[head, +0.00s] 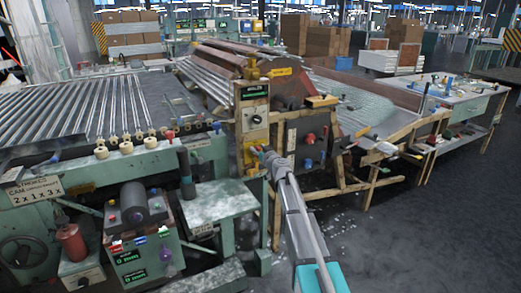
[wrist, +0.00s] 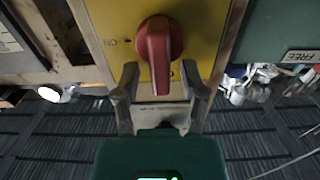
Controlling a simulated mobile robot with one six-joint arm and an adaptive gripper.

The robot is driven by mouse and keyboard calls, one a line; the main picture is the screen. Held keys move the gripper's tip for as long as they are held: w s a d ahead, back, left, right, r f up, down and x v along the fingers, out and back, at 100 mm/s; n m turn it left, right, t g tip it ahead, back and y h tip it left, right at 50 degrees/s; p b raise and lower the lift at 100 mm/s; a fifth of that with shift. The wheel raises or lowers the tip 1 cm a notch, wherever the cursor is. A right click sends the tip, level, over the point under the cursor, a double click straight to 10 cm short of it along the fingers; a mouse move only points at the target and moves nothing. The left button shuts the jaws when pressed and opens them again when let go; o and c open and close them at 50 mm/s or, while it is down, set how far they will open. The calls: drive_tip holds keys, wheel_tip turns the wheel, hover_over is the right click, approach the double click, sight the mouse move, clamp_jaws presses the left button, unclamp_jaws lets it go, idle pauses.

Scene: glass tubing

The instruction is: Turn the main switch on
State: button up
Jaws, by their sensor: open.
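The main switch is a red rotary knob (wrist: 158,45) with a raised bar handle on a yellow plate (wrist: 200,20). In the wrist view the handle points down the picture, and an upside-down "ON" mark lies left of the knob. My gripper (wrist: 160,72) is open, with one finger on each side of the handle's lower end. Gaps show between both fingers and the handle. In the head view my gripper (head: 261,151) reaches the front of the yellow switch panel (head: 255,115); the arm's end largely hides the knob there.
A green machine with tube rollers (head: 90,110) stands at left. A small green table (head: 218,203) stands left of my arm. A dark control box (head: 307,140) with red and blue knobs and wooden framing is just right of the panel. Open floor lies at right.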

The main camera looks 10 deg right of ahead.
clamp_jaws()
drive_tip(key=shift+s+d, duration=0.1)
drive_tip(key=shift+d, duration=0.05)
